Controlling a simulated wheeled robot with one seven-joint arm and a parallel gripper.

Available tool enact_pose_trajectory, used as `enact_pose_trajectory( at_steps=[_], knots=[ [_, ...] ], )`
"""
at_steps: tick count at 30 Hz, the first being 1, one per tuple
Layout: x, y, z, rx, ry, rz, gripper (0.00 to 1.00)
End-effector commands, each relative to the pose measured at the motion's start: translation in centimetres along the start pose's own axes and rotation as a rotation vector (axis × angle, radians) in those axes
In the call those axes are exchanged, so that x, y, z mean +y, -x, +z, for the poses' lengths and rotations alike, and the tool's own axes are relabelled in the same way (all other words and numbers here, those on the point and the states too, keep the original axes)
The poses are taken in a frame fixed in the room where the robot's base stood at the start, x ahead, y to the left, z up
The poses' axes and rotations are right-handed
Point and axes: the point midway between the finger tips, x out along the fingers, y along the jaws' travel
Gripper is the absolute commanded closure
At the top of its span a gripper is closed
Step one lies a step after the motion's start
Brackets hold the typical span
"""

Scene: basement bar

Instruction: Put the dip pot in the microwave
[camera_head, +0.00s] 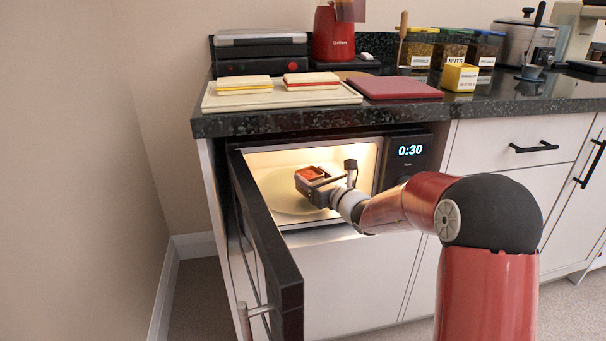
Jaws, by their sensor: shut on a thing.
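The microwave (404,172) is built in below the counter, lit inside, with its display reading 0:30. Its dark door (262,232) stands open, swung toward me on the left. My gripper (308,180) is inside the cavity, over the pale round plate (279,196). It is shut on the dip pot (311,171), a small dark pot with a red-orange top. The fingers hide much of the pot's sides. I cannot tell whether the pot's base touches the plate.
On the counter above are a tray (235,101) with two sandwiches, a dark red board (396,88), a sandwich press (260,50), a red appliance (333,38) and several labelled containers. The open door and cavity walls border my arm. A wall stands close on the left.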

Motion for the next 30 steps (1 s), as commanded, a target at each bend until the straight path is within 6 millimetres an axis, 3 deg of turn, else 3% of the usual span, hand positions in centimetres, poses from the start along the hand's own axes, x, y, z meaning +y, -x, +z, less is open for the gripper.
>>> enact_pose_trajectory(
  at_steps=[5,11,15,27,28,30],
  knots=[
    [0.1,-1.5,0.1,-0.002,0.0,0.002,0.77],
    [0.1,-4.9,0.1,-0.003,0.0,0.003,0.77],
    [0.0,-4.7,-1.4,-0.001,-0.001,0.0,0.77],
    [0.0,-4.7,-1.9,-0.002,0.001,0.0,0.77],
    [0.0,-4.7,-1.9,0.0,0.0,0.0,0.41],
    [0.0,-4.7,-1.8,0.0,0.0,0.0,0.32]
  ],
)
